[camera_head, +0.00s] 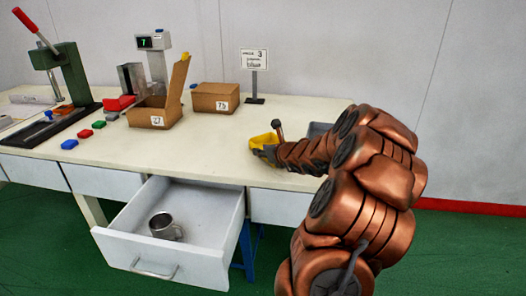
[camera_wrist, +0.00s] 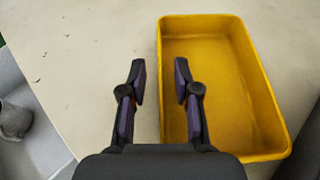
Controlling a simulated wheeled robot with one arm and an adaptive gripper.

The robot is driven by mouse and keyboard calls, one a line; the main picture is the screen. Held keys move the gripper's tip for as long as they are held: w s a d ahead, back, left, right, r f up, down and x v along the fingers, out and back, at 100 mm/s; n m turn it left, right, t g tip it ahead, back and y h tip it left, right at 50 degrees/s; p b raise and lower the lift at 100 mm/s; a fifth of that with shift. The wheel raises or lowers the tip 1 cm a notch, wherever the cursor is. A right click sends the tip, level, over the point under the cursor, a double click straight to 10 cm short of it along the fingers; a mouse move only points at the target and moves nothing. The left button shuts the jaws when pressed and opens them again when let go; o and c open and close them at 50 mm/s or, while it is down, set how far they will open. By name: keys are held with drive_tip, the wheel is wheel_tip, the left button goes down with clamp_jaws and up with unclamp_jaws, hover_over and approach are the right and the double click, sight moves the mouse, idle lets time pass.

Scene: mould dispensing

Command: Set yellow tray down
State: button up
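The yellow tray (camera_head: 262,141) is on the white table near its front edge, partly hidden behind my arm in the head view. In the wrist view the tray (camera_wrist: 235,100) is empty and appears to rest flat on the tabletop. My gripper (camera_wrist: 161,75) is open, one finger outside the tray's left wall and the other over its inside. Clear gaps show between the wall and both fingers. In the head view my gripper (camera_head: 268,153) is at the tray and its fingers are hard to make out.
An open drawer (camera_head: 120,240) with a metal mug (camera_head: 163,227) juts out below the table. Cardboard boxes (camera_head: 152,121) (camera_head: 213,98), a sign (camera_head: 254,60), a scale (camera_head: 153,42) and a green press (camera_head: 66,75) stand on the table. A grey bin (camera_head: 318,128) is partly behind my arm.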

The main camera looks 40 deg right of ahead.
drive_tip(key=shift+r, duration=0.2)
drive_tip(key=shift+s+r, duration=0.15)
drive_tip(key=shift+s, duration=0.15)
drive_tip(key=p+v, duration=0.2)
drive_tip(key=v, duration=0.9)
drive_tip(key=shift+s+a, duration=0.1)
drive_tip(key=shift+s, duration=0.05)
